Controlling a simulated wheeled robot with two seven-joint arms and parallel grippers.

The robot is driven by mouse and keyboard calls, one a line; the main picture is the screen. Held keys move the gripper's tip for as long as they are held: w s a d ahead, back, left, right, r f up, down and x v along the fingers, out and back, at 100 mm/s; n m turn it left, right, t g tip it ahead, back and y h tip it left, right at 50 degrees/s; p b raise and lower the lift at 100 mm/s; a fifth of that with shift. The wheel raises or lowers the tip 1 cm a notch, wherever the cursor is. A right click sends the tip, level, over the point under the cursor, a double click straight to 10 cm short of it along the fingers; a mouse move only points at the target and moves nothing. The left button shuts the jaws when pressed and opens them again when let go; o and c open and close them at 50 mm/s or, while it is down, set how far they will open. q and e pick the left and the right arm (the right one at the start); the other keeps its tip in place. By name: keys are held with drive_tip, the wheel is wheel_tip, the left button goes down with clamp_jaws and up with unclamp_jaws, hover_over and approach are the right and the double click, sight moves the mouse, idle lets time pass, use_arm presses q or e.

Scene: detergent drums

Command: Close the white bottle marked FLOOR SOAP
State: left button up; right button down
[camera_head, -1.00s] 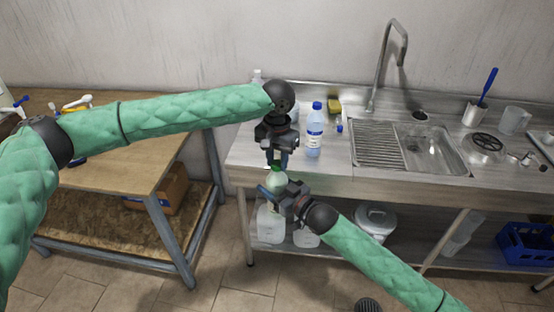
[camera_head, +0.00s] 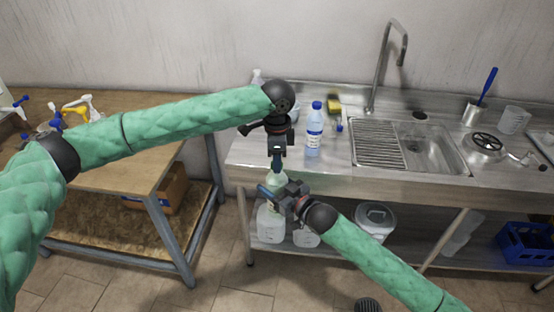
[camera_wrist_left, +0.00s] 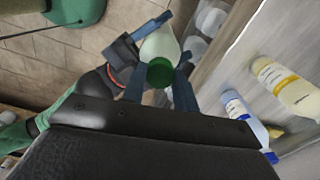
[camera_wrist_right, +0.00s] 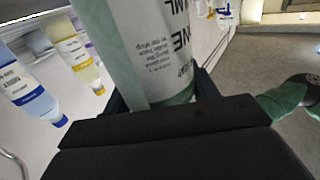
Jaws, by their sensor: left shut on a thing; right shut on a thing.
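A pale, greenish-white bottle (camera_head: 277,181) is held upright in front of the counter's left end. My right gripper (camera_head: 276,192) is shut on its body. In the right wrist view the bottle (camera_wrist_right: 150,50) shows part of a label with dark print; I cannot read a full name. A green cap (camera_wrist_left: 160,72) sits at the bottle's top in the left wrist view. My left gripper (camera_head: 277,166) points down from above, shut on the cap with one finger on each side. How tightly the cap sits on the neck is hidden.
A yellow-labelled bottle (camera_wrist_left: 285,85) shows in the left wrist view. The sink (camera_head: 430,150) lies right. Containers (camera_head: 270,225) stand on the shelf below. A wooden table (camera_head: 120,165) is left.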

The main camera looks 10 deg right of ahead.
use_arm(q)
drive_tip(key=o, duration=1.2)
drive_tip(key=shift+c, duration=0.2)
drive_tip(key=shift+r, duration=0.1)
wheel_tip(320, 180, up, 12)
drive_tip(key=shift+w+f, duration=0.15)
drive_tip(key=shift+f, duration=0.05)
